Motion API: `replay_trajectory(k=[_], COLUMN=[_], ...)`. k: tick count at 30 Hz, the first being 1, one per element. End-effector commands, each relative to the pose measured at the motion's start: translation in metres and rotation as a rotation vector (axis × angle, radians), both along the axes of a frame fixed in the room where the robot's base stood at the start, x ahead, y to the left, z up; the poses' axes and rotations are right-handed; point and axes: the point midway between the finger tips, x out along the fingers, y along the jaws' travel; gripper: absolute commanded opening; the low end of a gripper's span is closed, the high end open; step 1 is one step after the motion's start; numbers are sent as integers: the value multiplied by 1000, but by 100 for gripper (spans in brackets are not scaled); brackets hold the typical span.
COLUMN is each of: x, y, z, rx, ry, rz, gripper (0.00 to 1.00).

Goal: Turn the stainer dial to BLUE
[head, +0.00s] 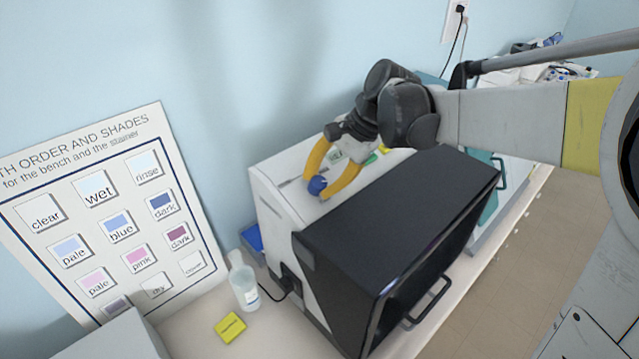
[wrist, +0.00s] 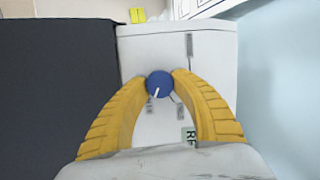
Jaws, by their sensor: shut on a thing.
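The stainer (head: 283,222) is a white and black box on the bench. Its dial is a round blue knob (head: 317,185) on the white top. In the wrist view the dial (wrist: 159,83) carries a white pointer line that points down and slightly left. My gripper (head: 320,186) has its two yellow fingers closed on the dial from both sides; they also show in the wrist view (wrist: 160,86). Small grey labels (wrist: 189,44) lie around the dial, too small to read. Part of a green label reading "RE" (wrist: 189,134) shows beside the right finger.
The black hood (head: 390,215) of the stainer rises beside the dial. A chart of bath order and shades (head: 110,215) leans at the left. A clear bottle (head: 244,285) and a yellow pad (head: 230,328) stand on the bench (head: 200,325). The wall is close behind.

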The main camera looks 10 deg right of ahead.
Motion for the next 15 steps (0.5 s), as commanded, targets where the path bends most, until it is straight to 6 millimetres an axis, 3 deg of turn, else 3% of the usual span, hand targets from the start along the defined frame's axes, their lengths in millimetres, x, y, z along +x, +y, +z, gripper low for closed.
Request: replay_trajectory(k=[15], x=[-1], y=[-1], z=[-2], rx=[8], ry=[10], rz=[-36], gripper=[0])
